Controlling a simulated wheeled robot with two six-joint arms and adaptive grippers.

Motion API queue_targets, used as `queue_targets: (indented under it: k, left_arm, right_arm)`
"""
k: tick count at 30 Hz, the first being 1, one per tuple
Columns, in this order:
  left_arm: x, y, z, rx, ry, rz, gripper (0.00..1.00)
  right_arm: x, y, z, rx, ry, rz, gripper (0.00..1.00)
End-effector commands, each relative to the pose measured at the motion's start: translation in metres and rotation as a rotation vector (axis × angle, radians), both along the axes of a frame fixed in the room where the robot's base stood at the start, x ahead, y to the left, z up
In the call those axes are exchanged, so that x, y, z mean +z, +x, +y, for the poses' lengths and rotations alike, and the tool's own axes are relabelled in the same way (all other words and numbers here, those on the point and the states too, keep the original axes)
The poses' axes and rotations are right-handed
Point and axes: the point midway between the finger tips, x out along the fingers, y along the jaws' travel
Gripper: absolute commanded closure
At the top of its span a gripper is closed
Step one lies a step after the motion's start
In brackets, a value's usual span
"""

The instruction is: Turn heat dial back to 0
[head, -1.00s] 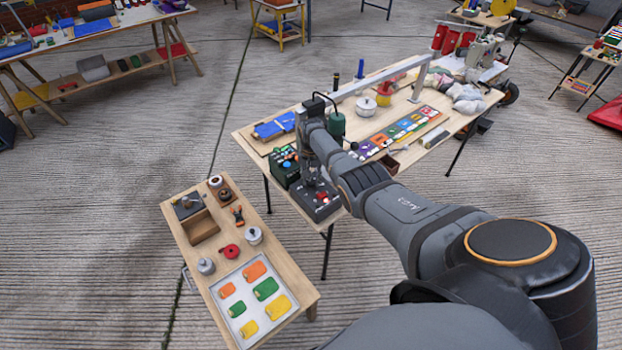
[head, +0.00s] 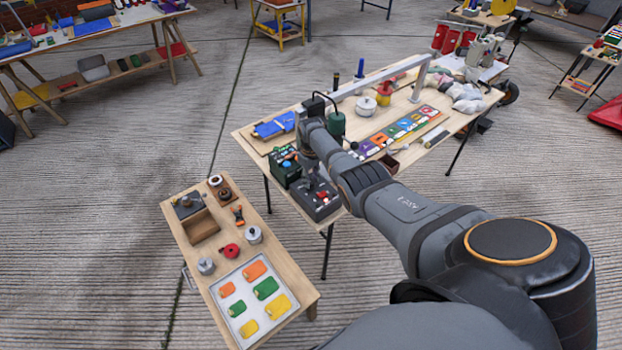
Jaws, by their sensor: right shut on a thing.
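A dark grey control box (head: 322,206) stands at the near left corner of the large work table. A red part (head: 322,194) shows on its top. My right gripper (head: 311,186) reaches down onto this box from above. It is shut on a small part at the box's top, which looks like the heat dial. The fingers and wrist hide most of that dial, so its pointer and scale cannot be read. My left gripper is not in view.
A green-and-black box (head: 285,170) with a teal knob stands close behind the grey box. A green cylinder (head: 336,123) stands near my wrist. A low side table (head: 262,212) with several small items and a tray is at the front left.

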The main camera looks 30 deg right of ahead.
Motion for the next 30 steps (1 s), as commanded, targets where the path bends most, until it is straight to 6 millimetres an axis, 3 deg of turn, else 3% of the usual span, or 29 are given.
queue_targets:
  k: [15, 30]
  left_arm:
    - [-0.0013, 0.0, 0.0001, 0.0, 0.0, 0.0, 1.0]
    - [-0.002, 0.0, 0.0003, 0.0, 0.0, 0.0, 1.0]
  right_arm:
    - [-0.0002, 0.0, 0.0, 0.453, 0.0, 0.0, 1.0]
    - [0.0, 0.0, 0.0, 0.665, 0.0, 0.0, 1.0]
